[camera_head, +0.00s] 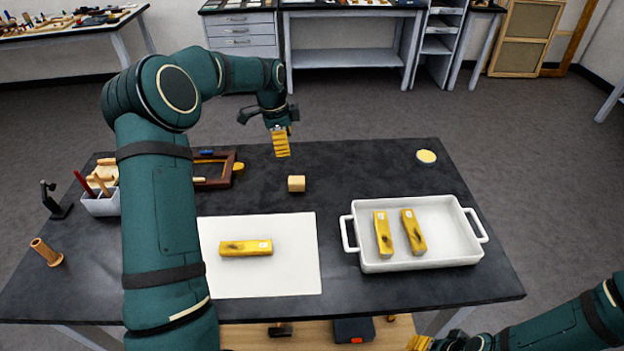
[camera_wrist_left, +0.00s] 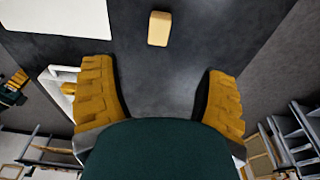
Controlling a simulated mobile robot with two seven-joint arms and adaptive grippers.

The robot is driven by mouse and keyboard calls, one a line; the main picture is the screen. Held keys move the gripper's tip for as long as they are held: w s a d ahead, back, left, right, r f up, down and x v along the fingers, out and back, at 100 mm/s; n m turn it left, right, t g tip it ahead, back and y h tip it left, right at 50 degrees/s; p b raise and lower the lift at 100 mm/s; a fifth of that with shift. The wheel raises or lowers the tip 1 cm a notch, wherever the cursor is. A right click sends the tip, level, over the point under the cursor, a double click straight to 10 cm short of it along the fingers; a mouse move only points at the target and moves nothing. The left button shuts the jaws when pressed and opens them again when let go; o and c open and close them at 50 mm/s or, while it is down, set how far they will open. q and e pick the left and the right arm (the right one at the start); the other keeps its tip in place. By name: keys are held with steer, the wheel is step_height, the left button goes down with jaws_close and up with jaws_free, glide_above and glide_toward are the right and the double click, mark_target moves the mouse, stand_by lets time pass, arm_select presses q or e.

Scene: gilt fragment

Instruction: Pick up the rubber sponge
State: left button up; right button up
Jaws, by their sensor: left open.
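A small tan block, which looks like the rubber sponge (camera_head: 296,184), lies on the dark table just behind the white sheet. It also shows in the left wrist view (camera_wrist_left: 158,28), at the top, beyond the fingertips. My left gripper (camera_head: 281,146) is above the far part of the table, apart from the block and behind it. In the left wrist view my left gripper (camera_wrist_left: 163,85) has its two yellow fingers wide apart with nothing between them. My right gripper (camera_head: 418,343) shows only partly at the bottom edge, and its jaws cannot be made out.
A white sheet (camera_head: 300,275) holds a gilt bar (camera_head: 246,248). A white tray (camera_head: 450,262) with two gilt bars stands to the right. A wooden frame (camera_head: 238,160), a tool holder (camera_head: 100,206) and a wooden cylinder (camera_head: 46,252) are left. A yellow disc (camera_head: 427,156) lies back right.

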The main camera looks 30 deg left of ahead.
mark_target(296, 180)
arm_select(q)
steer(key=f, duration=0.3)
steer(key=f+b, duration=0.1)
steer(key=f, duration=0.2)
steer(key=d+f+b, duration=0.1)
steer(key=f, duration=0.2)
steer(key=shift+w+f, duration=0.35)
steer(key=shift+w, duration=0.05)
steer(key=shift+w+d+f+b, duration=0.1)
steer(key=shift+d+f+b, duration=0.15)
steer(key=shift+f, duration=0.6)
steer(key=shift+w+d+f+b, duration=0.1)
steer(key=shift+d+f, duration=0.15)
steer(key=shift+f, duration=0.6)
steer(key=shift+d+f+b, duration=0.2)
steer(key=shift+d+f, duration=0.05)
steer(key=shift+f, duration=0.6)
arm_select(e)
steer(key=shift+s+a+f, duration=0.1)
steer(key=shift+s+f, duration=0.1)
steer(key=shift+f, duration=0.75)
steer(key=shift+s+a+f, duration=0.1)
steer(key=shift+s+f, duration=0.05)
steer(key=shift+f, duration=0.8)
arm_select(q)
steer(key=c, duration=1.1)
arm_select(e)
steer(key=shift+d, duration=0.1)
arm_select(q)
steer(key=shift+o, duration=0.2)
